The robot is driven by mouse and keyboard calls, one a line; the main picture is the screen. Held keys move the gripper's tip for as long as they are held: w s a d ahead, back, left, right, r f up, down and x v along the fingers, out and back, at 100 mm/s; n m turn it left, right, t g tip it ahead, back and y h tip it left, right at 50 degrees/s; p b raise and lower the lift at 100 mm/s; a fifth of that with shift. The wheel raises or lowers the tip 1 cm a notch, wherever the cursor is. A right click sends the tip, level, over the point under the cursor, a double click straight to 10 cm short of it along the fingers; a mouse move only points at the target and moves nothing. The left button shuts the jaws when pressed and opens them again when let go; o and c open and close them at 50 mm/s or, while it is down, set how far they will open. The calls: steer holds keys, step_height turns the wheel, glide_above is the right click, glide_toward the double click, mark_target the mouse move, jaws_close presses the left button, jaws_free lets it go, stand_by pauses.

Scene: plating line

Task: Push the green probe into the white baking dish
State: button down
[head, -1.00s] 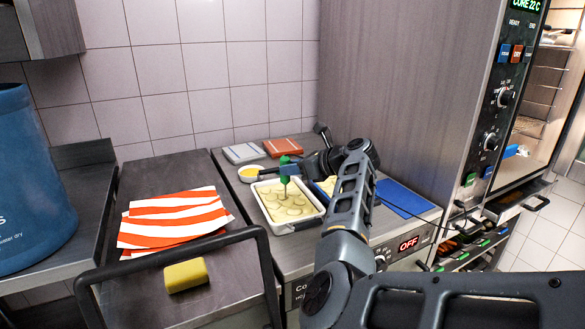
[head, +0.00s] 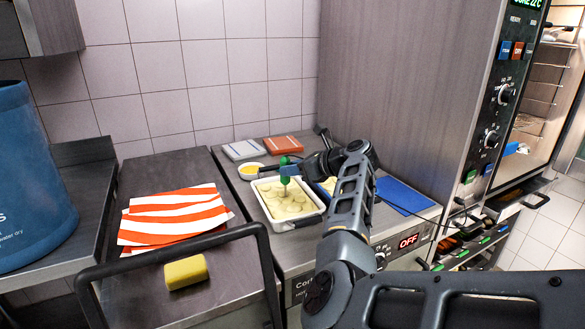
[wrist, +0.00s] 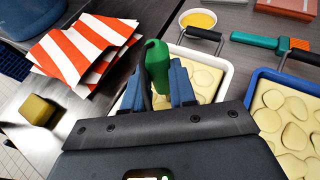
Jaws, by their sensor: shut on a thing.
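The green probe (head: 285,168) stands upright over the white baking dish (head: 318,212), which is full of pale food with round slices on top. My gripper (head: 287,170) is shut on the probe's green handle above the dish. In the wrist view the green probe (wrist: 157,62) sits between the blue fingers of my gripper (wrist: 158,85), and the white baking dish (wrist: 224,82) lies beyond them. The probe's lower end reaches down to the food in the head view; how deep it goes I cannot tell.
A blue dish (wrist: 262,75) with similar food stands right of the white one. A small bowl of yellow liquid (head: 249,171) is behind. A blue mat (head: 403,195) lies right, by the oven.

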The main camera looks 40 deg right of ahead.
steer(key=shift+f, duration=0.95)
stand_by(0.6)
stand_by(2.7)
steer(key=c, duration=0.8)
jaws_free()
steer(key=shift+c, duration=0.2)
steer(key=v, duration=0.8)
steer(key=shift+b, duration=0.45)
steer(key=shift+f, duration=0.1)
